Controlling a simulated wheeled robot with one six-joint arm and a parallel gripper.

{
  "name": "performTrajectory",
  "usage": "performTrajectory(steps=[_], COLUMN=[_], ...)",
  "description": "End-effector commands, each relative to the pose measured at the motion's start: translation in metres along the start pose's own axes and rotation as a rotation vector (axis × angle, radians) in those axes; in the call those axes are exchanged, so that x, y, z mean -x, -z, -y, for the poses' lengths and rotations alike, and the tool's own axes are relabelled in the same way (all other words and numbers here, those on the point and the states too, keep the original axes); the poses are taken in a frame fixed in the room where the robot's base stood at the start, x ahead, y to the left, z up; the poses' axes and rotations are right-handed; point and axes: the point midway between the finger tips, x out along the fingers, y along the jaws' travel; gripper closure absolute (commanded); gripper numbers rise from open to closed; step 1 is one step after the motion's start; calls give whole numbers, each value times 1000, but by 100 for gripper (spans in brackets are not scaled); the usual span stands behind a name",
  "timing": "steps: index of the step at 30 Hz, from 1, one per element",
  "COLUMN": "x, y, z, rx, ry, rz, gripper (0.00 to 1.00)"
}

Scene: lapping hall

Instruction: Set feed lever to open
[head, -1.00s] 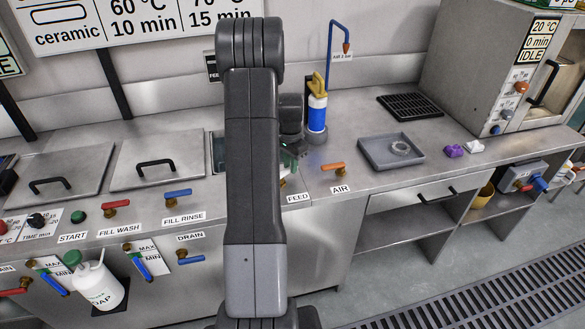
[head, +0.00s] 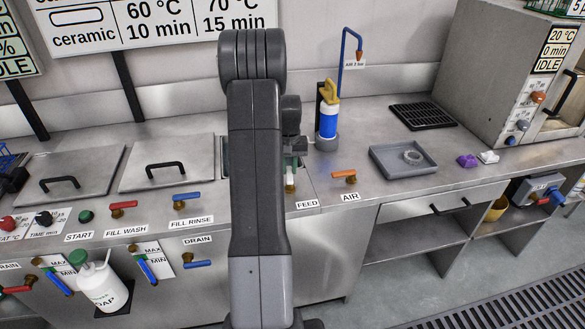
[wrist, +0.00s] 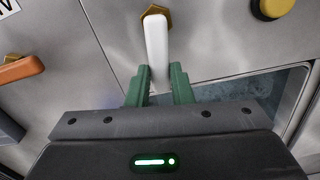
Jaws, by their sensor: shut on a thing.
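The feed lever (wrist: 156,42) is a white handle on a brass hexagonal base, upper middle in the wrist view. In the head view its small pale handle (head: 290,180) shows just left of the FEED label (head: 307,204), partly behind my arm. My gripper (wrist: 158,74) has its two green fingers on either side of the lever's free end, shut on it. In the wrist view the lever points from its base toward my gripper. In the head view my arm hides most of the gripper.
The orange AIR lever (head: 344,176) stands right of the feed lever; it also shows in the wrist view (wrist: 22,70). A blue bottle (head: 328,118) stands behind. A grey tray (head: 385,165) lies to the right. A basin opening (wrist: 255,95) is beside my gripper.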

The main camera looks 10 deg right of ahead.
Motion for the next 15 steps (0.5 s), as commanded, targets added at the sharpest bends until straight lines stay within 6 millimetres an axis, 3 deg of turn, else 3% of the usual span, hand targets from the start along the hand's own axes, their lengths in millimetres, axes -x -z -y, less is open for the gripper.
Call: performTrajectory(steps=[15], x=[1], y=[0], z=[8], rx=[172], ry=[-1], rz=[-3], gripper=[100])
